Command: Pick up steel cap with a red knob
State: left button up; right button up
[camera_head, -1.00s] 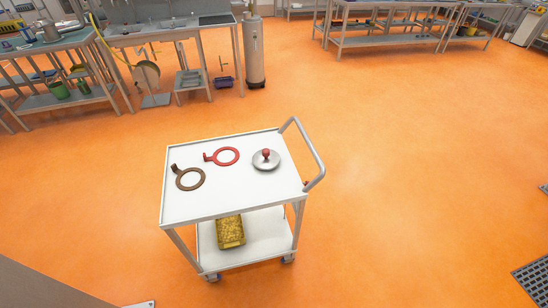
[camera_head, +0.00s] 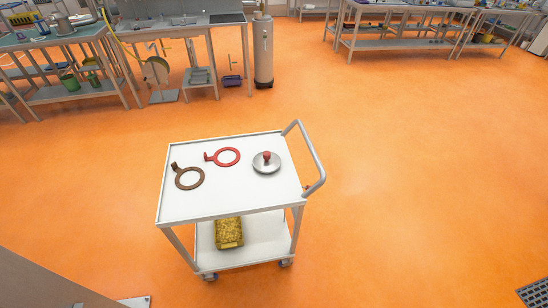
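The steel cap (camera_head: 258,167) is a round, shiny disc with a red knob (camera_head: 267,156) standing up from its middle. It lies on the right part of the white cart's top shelf (camera_head: 225,200), close to the cart's handle. Nothing is touching or covering it. Neither of my grippers shows in the head view, so their state and place are hidden.
A red ring with a tab (camera_head: 238,151) and a brown ring with a tab (camera_head: 200,181) lie left of the cap. The cart's grey handle (camera_head: 317,163) rises at the right. A yellow box (camera_head: 229,236) sits on the lower shelf. Orange floor (camera_head: 420,170) is clear around the cart.

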aim_at(265, 162)
jog(key=i+l, duration=0.15)
jog(key=l, duration=0.2)
jog(key=i+l, duration=0.15)
jog(key=l, duration=0.15)
jog(key=i+l+u, duration=0.1)
jog(key=l, duration=0.25)
jog(key=i+l, duration=0.2)
jog(key=l, duration=0.15)
jog(key=i+l, duration=0.15)
jog(key=l, duration=0.15)
jog(key=u, duration=0.05)
